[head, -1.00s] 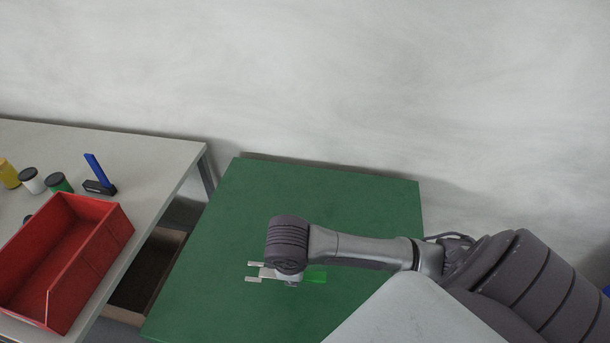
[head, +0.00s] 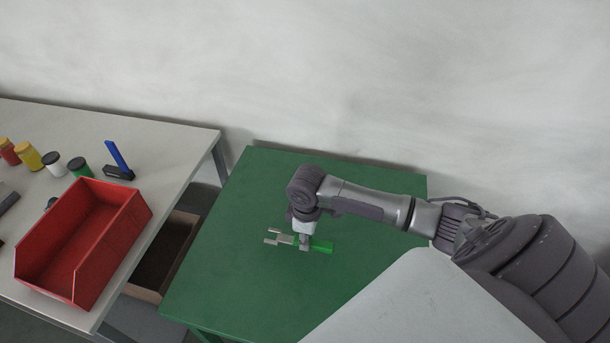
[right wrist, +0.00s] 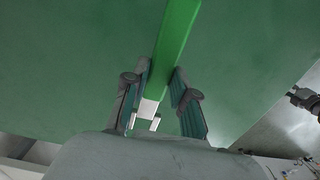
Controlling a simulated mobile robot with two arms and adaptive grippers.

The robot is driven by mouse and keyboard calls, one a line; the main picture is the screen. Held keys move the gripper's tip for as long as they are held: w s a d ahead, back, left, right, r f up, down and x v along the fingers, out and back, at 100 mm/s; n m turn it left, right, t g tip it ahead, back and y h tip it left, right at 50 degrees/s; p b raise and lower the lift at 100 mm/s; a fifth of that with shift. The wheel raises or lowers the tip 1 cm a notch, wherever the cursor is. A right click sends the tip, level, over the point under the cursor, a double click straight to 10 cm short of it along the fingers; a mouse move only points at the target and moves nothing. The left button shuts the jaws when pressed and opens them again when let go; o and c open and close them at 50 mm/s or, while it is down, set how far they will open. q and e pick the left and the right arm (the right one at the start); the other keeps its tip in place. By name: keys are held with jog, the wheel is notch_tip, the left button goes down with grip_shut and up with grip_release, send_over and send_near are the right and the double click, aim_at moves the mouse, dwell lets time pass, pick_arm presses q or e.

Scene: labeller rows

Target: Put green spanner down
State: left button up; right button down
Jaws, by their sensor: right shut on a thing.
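The green spanner (head: 320,246) has a green handle and a pale metal open jaw that points left in the head view. My right gripper (head: 304,246) points down over the green table (head: 235,275) and is shut on the spanner near its middle. In the right wrist view the green handle (right wrist: 177,45) runs up and away between the two fingers (right wrist: 160,95), with its metal end close to the palm. The spanner is level and close over the table top; I cannot tell whether it touches. My left gripper is out of view.
The green table is otherwise bare. To the left stands a grey bench (head: 165,150) with a red bin (head: 110,250), several lidded jars and a blue-handled tool (head: 118,160). An open brown box (head: 160,255) sits below, between bench and table. A pale wall rises behind.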

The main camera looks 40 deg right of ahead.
jog(key=shift+w+f, duration=0.2)
jog(key=shift+w, duration=0.15)
jog(key=shift+f, duration=0.2)
notch_tip(320, 180, down, 3)
jog(key=shift+f+p, duration=0.15)
jog(key=shift+p, duration=0.25)
jog(key=shift+f, duration=0.2)
jog(key=c, duration=0.9)
grip_release()
jog(key=shift+c, duration=0.2)
notch_tip(320, 180, up, 12)
jog(key=shift+r+b, duration=0.1)
jog(key=shift+b, duration=0.45)
